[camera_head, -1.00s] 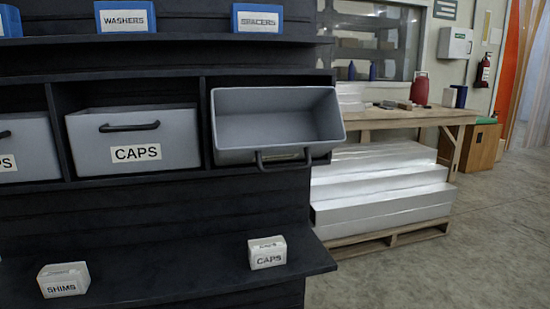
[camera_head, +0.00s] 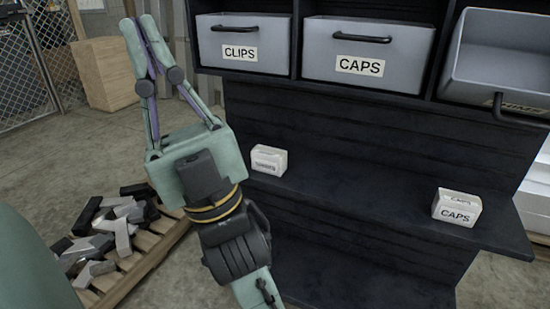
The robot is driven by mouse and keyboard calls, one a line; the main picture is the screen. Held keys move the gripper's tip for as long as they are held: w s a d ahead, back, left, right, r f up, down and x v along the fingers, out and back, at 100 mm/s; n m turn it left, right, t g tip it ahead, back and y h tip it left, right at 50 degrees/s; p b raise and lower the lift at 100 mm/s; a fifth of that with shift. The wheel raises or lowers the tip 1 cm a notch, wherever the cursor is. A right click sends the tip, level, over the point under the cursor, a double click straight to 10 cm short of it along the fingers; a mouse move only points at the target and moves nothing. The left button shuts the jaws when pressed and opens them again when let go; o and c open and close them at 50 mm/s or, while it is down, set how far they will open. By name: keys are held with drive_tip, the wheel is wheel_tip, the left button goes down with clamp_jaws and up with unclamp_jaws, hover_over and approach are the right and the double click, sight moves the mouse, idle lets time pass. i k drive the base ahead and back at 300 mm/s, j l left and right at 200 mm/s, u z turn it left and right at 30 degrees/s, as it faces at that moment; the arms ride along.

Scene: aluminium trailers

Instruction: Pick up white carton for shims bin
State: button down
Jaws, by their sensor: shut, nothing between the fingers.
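The white carton (camera_head: 269,160) stands on the lower shelf, left of centre; its label is small and hard to read. A second white carton (camera_head: 457,208) labelled CAPS stands on the same shelf to the right. The grey shims bin (camera_head: 500,55) is tilted forward and open at the upper right, its label partly hidden by its handle. My gripper (camera_head: 142,35) is shut and empty. Its fingers point up, left of the shelf and apart from both cartons.
Grey bins labelled CLIPS (camera_head: 243,45) and CAPS (camera_head: 367,55) sit closed in the row above. The dark lower shelf (camera_head: 350,195) is clear between the cartons. A pallet (camera_head: 150,255) with metal offcuts lies at lower left.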

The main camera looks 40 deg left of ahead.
sight(268, 160)
drive_tip(key=u, duration=0.6)
drive_tip(key=i+l+u, duration=0.1)
drive_tip(key=l+u, duration=0.2)
drive_tip(key=i+l+u, duration=0.1)
drive_tip(key=l+u, duration=0.5)
drive_tip(key=i+l+u, duration=0.15)
drive_tip(key=l, duration=0.5)
drive_tip(key=l+u, duration=0.1)
drive_tip(key=l, duration=0.5)
drive_tip(key=i+l, duration=0.1)
drive_tip(key=i, duration=0.15)
